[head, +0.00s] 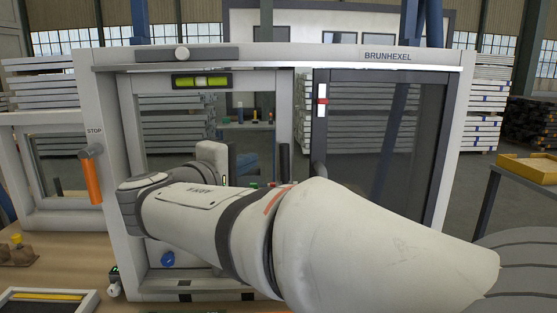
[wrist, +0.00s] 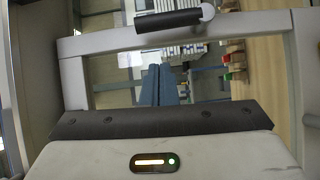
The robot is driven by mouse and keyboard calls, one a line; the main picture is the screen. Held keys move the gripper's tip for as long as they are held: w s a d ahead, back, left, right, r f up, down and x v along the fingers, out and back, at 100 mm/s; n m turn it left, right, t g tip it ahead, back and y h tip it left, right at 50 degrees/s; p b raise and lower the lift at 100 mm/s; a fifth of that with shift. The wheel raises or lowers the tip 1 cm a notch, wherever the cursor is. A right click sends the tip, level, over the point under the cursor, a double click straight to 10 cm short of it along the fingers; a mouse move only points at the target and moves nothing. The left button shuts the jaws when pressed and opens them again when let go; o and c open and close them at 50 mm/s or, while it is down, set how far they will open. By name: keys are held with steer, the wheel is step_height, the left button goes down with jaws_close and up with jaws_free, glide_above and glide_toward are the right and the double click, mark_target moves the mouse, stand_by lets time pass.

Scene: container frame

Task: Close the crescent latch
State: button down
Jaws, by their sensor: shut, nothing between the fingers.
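The white window frame (head: 88,170) fills the middle of the head view. A dark upright handle (head: 284,158), which looks like the crescent latch's lever, stands at the white stile beside the dark sash (head: 316,165). In the wrist view the dark handle (wrist: 168,20) lies along the white stile (wrist: 120,40), with a pale rounded knob (wrist: 207,11) at one end. My gripper (head: 257,165) points right toward the stile, left of the handle and apart from it. Its blue fingers (wrist: 157,67) are together and empty. My arm covers the lower part around the handle.
A dark lock bar with a red and white marker (head: 322,95) is on the sash. A spirit level (head: 202,81) is on the upper frame. An orange handle (head: 91,178) hangs at left under a STOP label. A tray (head: 48,301) lies on the wooden bench (head: 60,262).

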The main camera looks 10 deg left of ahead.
steer(key=v, duration=0.9)
steer(key=shift+s, duration=0.25)
steer(key=shift+s+a+f, duration=0.1)
steer(key=shift+f, duration=0.1)
